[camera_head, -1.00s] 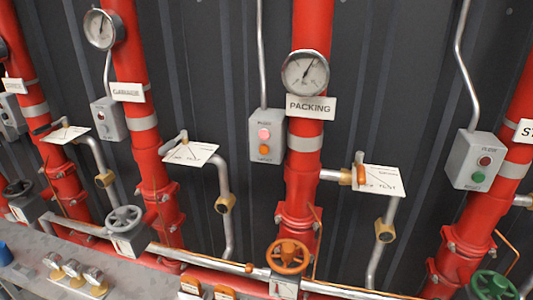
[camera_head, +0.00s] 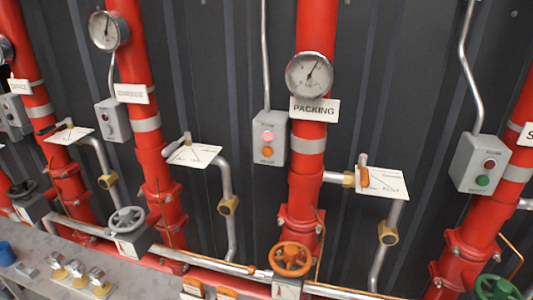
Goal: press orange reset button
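The orange button (camera_head: 267,152) is the lower of two buttons on a grey control box (camera_head: 275,165) in the middle of the view. A pink, lit-looking button (camera_head: 267,136) sits above it. The small lettering beside the buttons is too blurred to read surely. Neither of my grippers is in view.
An orange handwheel (camera_head: 290,259) and a gauge (camera_head: 309,75) are on the same pipe. Lever valves with white tags (camera_head: 381,182) stick out between the red pipes. A grey ledge (camera_head: 130,280) runs below left.

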